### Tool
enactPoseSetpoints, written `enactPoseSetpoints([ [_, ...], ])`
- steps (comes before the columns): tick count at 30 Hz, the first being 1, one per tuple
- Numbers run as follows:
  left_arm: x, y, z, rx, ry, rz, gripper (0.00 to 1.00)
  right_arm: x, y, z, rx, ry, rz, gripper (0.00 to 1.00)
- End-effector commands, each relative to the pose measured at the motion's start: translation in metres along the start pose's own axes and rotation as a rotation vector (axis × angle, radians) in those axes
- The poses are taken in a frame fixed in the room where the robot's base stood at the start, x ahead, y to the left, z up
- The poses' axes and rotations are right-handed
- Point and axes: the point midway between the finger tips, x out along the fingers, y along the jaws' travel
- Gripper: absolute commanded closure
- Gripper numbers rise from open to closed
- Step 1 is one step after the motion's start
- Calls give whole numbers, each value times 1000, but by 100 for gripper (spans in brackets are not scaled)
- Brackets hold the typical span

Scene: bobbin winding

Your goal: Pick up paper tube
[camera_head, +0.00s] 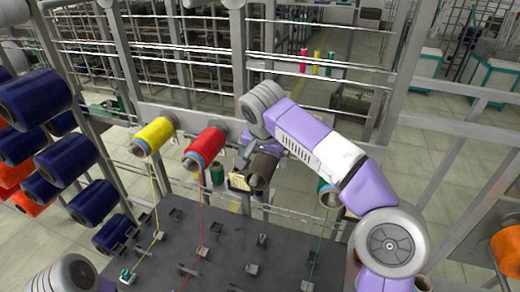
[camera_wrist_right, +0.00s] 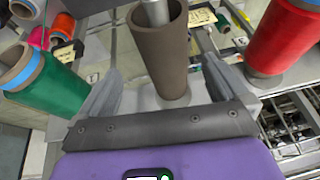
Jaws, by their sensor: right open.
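The brown paper tube (camera_head: 262,168) sits bare on a grey peg of the frame, between the red and green yarn bobbins. In the right wrist view the paper tube (camera_wrist_right: 160,60) stands ahead of my palm, with the peg showing in its near opening. My right gripper (camera_wrist_right: 163,88) is open, with one finger on each side of the tube; gaps show between the fingers and the tube. In the head view my right gripper (camera_head: 264,150) is at the tube, partly hidden by my wrist. My left gripper is not in view.
A red bobbin (camera_head: 205,147) and a yellow bobbin (camera_head: 154,136) sit left of the tube, a green bobbin (camera_head: 328,194) to its right. Threads run down to the dark table (camera_head: 215,265) with small metal guides. Dark blue bobbins (camera_head: 66,160) fill a rack at left.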

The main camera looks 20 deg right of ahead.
Motion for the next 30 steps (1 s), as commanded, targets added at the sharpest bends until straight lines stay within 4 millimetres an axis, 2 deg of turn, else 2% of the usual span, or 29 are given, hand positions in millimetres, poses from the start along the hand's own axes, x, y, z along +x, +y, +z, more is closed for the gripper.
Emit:
enactPoseSetpoints([
  [3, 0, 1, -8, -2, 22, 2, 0, 8, 0, 0, -1, -1, 0, 0],
  [18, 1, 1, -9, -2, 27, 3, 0, 72, -7, 3, -2, -1, 1, 0],
  [27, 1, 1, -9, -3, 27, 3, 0, 76, -8, 3, -1, 0, -1, 0],
  [30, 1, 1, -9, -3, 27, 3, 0, 76, -7, 3, -1, 0, -1, 15],
])
